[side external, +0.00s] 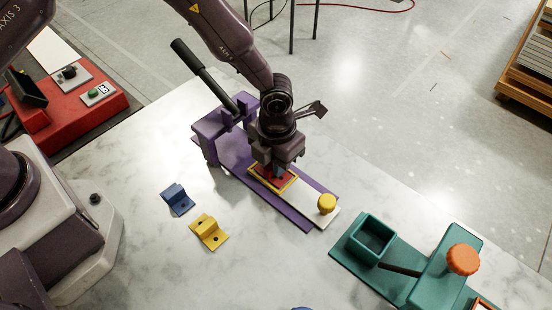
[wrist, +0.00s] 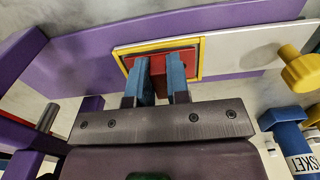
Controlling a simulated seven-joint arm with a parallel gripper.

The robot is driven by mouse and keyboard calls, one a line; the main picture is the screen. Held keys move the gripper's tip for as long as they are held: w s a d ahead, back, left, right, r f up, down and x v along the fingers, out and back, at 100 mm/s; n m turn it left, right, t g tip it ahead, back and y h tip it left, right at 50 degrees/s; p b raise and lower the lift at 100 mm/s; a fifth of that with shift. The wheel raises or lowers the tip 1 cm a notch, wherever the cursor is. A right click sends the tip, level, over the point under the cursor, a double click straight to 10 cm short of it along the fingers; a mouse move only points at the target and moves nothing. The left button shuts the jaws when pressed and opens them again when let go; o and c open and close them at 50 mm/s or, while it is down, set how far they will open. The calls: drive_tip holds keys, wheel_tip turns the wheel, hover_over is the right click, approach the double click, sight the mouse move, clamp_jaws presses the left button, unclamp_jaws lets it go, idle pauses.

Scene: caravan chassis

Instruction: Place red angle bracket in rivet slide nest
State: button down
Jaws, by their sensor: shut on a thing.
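The red angle bracket (wrist: 158,72) is between the blue fingertips of my gripper (wrist: 160,82), which is shut on it. The bracket's flat part is inside or just over the yellow-rimmed nest (wrist: 202,60) on the white slide; I cannot tell whether it is fully seated. In the side external view, my gripper (side external: 277,168) is over the nest (side external: 258,182) and hides most of the bracket. The white slide (side external: 312,211) with a yellow knob (side external: 327,204) lies on the purple rivet press base (side external: 290,213).
A blue bracket (side external: 177,199) and a yellow bracket (side external: 209,232) lie on the table to the left. The purple press with its black lever (side external: 203,76) stands close behind my gripper. A teal fixture (side external: 390,270) is at the lower right. A red control box (side external: 75,100) is at the left.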

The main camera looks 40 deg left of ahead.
drive_tip(key=shift+f, duration=0.15)
drive_tip(key=c, duration=1.1)
unclamp_jaws()
wheel_tip(320, 180, up, 12)
drive_tip(key=shift+r, duration=0.25)
